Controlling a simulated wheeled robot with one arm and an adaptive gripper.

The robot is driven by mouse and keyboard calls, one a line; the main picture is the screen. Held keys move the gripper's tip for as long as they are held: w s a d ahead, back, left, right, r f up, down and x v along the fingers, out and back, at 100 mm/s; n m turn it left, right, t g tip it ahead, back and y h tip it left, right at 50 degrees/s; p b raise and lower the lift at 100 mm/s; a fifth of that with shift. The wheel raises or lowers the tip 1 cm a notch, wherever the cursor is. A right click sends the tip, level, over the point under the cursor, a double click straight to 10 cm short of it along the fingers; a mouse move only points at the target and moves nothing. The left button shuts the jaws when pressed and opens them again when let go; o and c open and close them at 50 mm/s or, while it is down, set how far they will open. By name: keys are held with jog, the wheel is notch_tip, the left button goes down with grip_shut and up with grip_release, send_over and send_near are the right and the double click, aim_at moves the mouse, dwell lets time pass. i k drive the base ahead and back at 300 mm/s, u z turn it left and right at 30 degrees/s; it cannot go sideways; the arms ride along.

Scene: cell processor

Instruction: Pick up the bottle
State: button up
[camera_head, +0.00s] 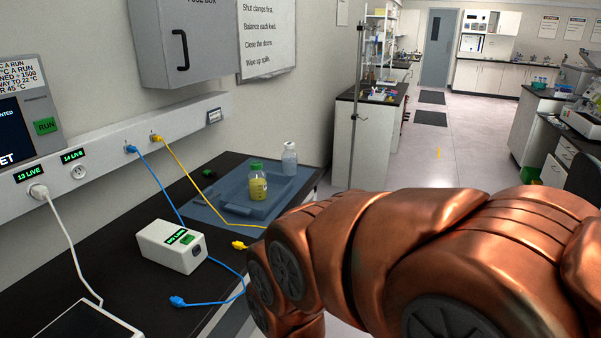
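A clear bottle with a green cap and yellow-green contents (257,182) stands upright on a blue-grey tray (227,190) on the black bench. A second bottle, pale and translucent with a whitish cap (289,159), stands upright behind it to the right, near the wall. The frame does not show which of the two the task means. My copper-coloured arm fills the lower right and hides part of the bench front. My gripper is not in view.
Blue (160,185) and yellow (180,165) cables run from the wall strip across the bench. A grey wall cabinet (184,42) hangs above. Open floor (440,155) lies to the right.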

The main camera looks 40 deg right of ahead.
aim_at(289, 157)
jog(key=u, duration=0.1)
jog(key=k, duration=0.55)
jog(key=z, duration=1.1)
jog(key=i, duration=1.85)
jog(key=u, duration=1.15)
jog(key=i, duration=0.45)
jog(key=u, duration=0.35)
